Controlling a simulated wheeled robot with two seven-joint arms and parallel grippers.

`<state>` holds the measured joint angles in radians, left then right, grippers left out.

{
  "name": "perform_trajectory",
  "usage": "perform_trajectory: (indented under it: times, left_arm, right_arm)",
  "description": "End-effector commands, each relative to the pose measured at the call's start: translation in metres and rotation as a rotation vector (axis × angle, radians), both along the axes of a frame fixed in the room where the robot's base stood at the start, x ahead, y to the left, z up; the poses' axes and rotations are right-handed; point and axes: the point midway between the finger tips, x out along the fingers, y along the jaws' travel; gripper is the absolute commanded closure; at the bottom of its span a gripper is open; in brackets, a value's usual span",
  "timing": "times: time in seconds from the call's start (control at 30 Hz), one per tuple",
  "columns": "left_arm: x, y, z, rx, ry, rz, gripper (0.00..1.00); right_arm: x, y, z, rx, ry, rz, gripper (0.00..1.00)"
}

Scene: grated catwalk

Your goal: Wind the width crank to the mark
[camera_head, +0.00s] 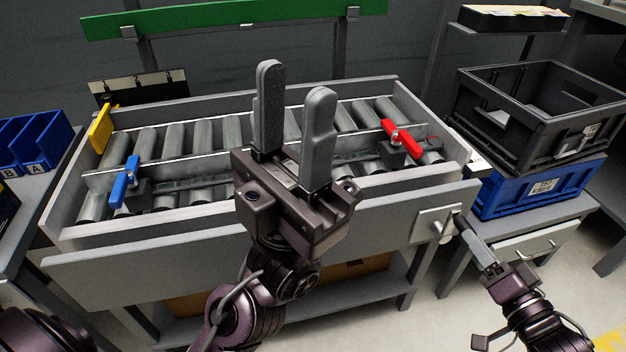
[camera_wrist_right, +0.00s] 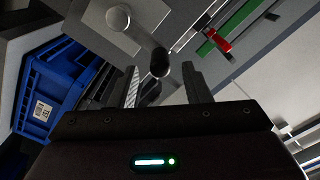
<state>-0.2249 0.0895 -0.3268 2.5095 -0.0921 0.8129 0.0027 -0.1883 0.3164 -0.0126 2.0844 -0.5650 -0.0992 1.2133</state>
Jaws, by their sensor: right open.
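The crank (camera_head: 440,226) sits on a light square plate (camera_head: 425,232) at the right end of the conveyor's front panel. In the right wrist view, its round hub, arm and dark knob (camera_wrist_right: 160,62) show. My right gripper (camera_head: 464,226) is at the crank, its fingers open on either side of the knob in the wrist view (camera_wrist_right: 162,80); contact cannot be told. My left gripper (camera_head: 294,84) is open and empty, pointing up in front of the rollers. I cannot make out the mark clearly.
The roller conveyor (camera_head: 80,241) carries a blue lever (camera_head: 126,182) and a red lever (camera_head: 402,138). A black crate (camera_head: 520,130) sits on a blue crate (camera_head: 535,190) at the right. Blue bins (camera_head: 38,140) stand at the left. Open floor lies at the lower right.

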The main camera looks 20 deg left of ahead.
Motion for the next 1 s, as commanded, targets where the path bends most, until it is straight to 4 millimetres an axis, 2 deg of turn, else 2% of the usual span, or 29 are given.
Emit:
perform_trajectory:
  times: [0.1, 0.5, 1.0]
  left_arm:
    - [0.0, 0.0, 0.011, 0.0, 0.0, 0.0, 0.64]
    - [0.0, 0.0, 0.031, 0.0, 0.0, -0.001, 0.64]
    - [0.0, 0.0, 0.031, 0.0, 0.0, -0.001, 0.64]
  right_arm:
    - [-0.01, -0.008, 0.002, 0.0, 0.003, -0.001, 0.56]
    - [-0.038, -0.03, 0.002, 0.0, 0.001, 0.001, 0.56]
    - [-0.04, -0.032, 0.0, 0.0, -0.001, -0.001, 0.56]
